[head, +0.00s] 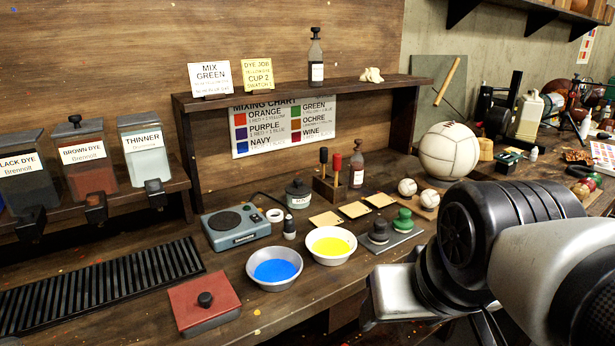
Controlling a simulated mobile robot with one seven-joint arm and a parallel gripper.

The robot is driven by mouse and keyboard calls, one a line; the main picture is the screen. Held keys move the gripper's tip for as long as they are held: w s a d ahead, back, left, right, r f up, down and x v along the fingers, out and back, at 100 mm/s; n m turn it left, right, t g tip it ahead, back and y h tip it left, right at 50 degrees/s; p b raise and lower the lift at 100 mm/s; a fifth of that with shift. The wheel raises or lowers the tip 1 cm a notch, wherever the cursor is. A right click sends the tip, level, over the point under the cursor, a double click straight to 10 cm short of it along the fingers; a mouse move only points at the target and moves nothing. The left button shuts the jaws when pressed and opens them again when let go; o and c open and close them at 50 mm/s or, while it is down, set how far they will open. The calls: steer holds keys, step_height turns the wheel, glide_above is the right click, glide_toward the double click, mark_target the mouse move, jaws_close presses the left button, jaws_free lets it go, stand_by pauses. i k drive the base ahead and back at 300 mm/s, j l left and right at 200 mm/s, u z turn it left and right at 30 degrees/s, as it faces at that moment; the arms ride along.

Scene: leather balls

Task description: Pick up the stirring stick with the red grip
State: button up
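The stirring stick with the red grip (337,162) stands upright in a small wooden holder (326,190) on the bench, below the shelf. A second stick with a black grip (323,156) stands just left of it in the same holder. The lower parts of both sticks are hidden in the holder. My gripper (388,300) is at the lower right, in front of the bench and well apart from the sticks. Its fingers are mostly hidden or cut off, so I cannot tell whether it is open.
Bowls of blue dye (275,282) and yellow dye (331,258) stand in front. A shelf (290,93) overhangs behind. A white ball (449,152) is farther right.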

mark_target(336, 156)
steer(key=i+l+u, duration=0.35)
steer(key=l, duration=0.3)
steer(key=i+l+u, duration=0.2)
steer(key=l, duration=0.15)
